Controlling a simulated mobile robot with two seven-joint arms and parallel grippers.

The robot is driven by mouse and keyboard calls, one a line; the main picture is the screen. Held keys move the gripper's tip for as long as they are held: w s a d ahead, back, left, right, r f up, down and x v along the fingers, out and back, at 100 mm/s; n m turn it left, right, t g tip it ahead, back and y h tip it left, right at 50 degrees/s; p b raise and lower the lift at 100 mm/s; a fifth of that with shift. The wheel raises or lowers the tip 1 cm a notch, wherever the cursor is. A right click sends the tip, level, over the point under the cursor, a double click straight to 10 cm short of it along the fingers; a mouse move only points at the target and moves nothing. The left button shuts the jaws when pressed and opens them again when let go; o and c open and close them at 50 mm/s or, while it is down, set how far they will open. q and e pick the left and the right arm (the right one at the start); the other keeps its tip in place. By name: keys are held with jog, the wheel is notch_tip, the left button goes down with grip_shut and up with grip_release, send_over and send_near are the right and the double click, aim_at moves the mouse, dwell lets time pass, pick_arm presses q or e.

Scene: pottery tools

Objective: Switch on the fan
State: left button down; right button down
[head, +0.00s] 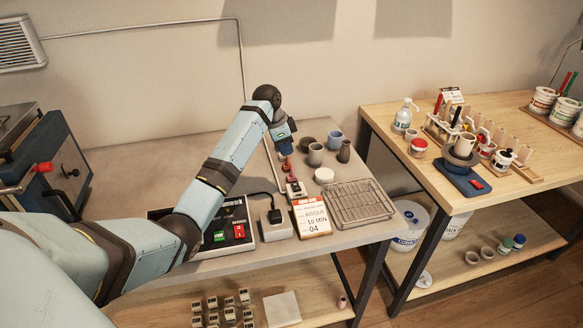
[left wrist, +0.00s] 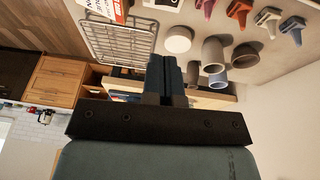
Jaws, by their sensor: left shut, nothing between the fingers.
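A slatted vent (head: 17,43) is on the wall at the upper left, and a thin pipe runs from it along the wall and down behind my arm. A control box (head: 230,228) with a green and a red switch lies on the grey table, partly hidden by my left arm. A small grey box (head: 275,217) with a dark cable stands beside it. A small light box (head: 296,189) sits farther back. I cannot tell which one switches the fan. My left gripper (head: 285,148) is shut and empty above the back of the table; it also shows in the left wrist view (left wrist: 166,75).
Small coloured pieces (left wrist: 238,12) stand in a row near the gripper. Cups (head: 316,155), a white disc (head: 324,175), a wire rack (head: 358,203) and an orange-topped card (head: 311,216) are on the table's right part. A wooden table (head: 520,130) with pottery tools stands to the right.

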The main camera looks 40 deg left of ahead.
aim_at(298, 188)
pick_arm(q)
jog(key=x, duration=0.8)
jog(key=p+x, duration=0.1)
jog(key=x, duration=0.3)
jog(key=shift+s+a+f, duration=0.15)
jog(key=shift+s, duration=0.25)
jog(key=shift+f, duration=0.6)
